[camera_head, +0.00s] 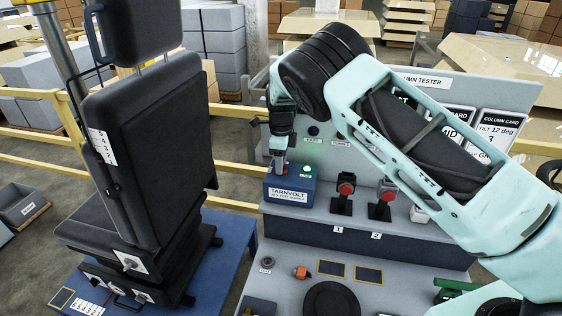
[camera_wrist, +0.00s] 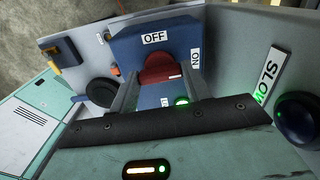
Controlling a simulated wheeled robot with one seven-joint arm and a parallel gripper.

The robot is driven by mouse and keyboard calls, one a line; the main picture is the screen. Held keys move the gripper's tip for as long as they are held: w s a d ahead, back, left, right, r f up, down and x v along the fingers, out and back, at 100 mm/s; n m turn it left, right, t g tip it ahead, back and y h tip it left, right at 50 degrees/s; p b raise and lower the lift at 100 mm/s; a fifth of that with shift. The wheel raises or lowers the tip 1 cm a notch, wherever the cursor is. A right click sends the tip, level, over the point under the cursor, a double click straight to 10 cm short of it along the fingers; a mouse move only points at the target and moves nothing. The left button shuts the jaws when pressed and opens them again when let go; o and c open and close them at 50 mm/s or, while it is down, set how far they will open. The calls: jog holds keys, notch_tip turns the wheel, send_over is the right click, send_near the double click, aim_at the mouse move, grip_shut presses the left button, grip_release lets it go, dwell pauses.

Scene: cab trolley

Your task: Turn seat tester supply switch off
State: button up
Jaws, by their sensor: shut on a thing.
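The seat tester supply is a blue box labelled TARNVOLT (camera_head: 290,190) on the grey column tester bench in the head view. In the wrist view its blue face (camera_wrist: 125,48) shows an OFF label at the top and an ON label at the right. A red switch knob (camera_wrist: 160,66) sits on that face, with a small white mark on its right side, towards ON. My gripper (camera_wrist: 160,80) is shut on the red knob, one finger on each side. In the head view my gripper (camera_head: 279,163) reaches down onto the box. A green lamp (camera_head: 306,171) beside it is lit.
Two red-topped levers (camera_head: 346,188) (camera_head: 383,197) marked 1 and 2 stand right of the box. A black seat (camera_head: 150,140) on a blue trolley is at the left. In the wrist view, a dark round knob (camera_wrist: 298,118) is at the right.

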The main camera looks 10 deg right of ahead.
jog(key=n+b, duration=0.3)
jog(key=n, duration=0.1)
jog(key=shift+f+n+b, duration=0.15)
jog(key=shift+n+b, duration=0.15)
jog(key=shift+b, duration=0.05)
jog(key=n+b, duration=0.2)
jog(key=n, duration=0.2)
jog(key=shift+n, duration=0.3)
jog(key=n+b, duration=0.2)
jog(key=n, duration=0.2)
jog(key=shift+r+n+b, duration=0.2)
jog(key=shift+n+b, duration=0.15)
jog(key=shift+n, duration=1.75)
jog(key=o, duration=1)
notch_tip(320, 180, up, 17)
jog(key=b, duration=0.3)
jog(key=shift+r, duration=0.2)
